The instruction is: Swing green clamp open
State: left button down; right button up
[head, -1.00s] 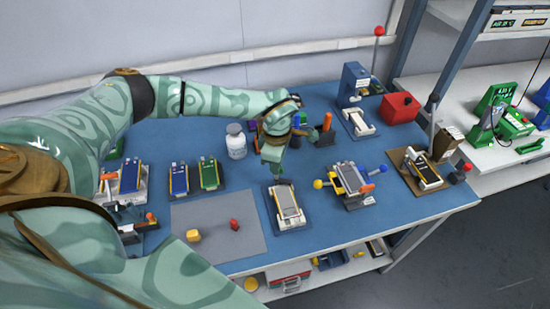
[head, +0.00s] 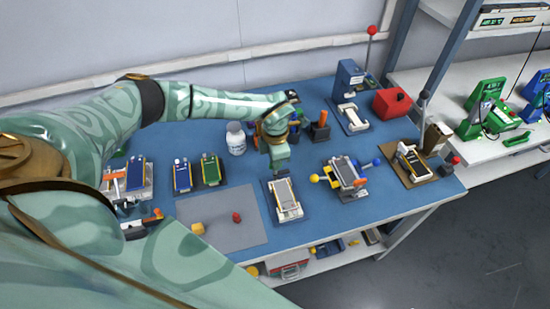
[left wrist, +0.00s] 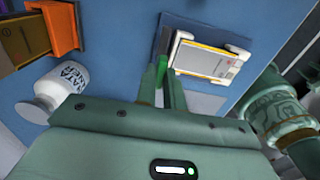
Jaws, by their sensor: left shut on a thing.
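A grey pouch cell (head: 285,193) lies in a white holder on a dark plate (head: 273,211) near the table's front. It also shows in the left wrist view (left wrist: 206,61). My left gripper (head: 279,167) points down at the holder's back end. In the left wrist view, its fingers (left wrist: 165,84) are shut on the green clamp (left wrist: 162,70), a small bright green piece beside the holder's end. In the head view my gripper hides the clamp. My right gripper is not in view.
A white bottle (head: 236,139) stands left of my gripper. A fixture with yellow and blue knobs (head: 346,175) stands to the right.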

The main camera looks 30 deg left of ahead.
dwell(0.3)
pick_arm(q)
jog(key=c, duration=1.5)
grip_release()
notch_tip(320, 180, up, 16)
jog(key=p, duration=0.2)
jog(key=shift+r, duration=0.2)
jog(key=shift+f, duration=0.1)
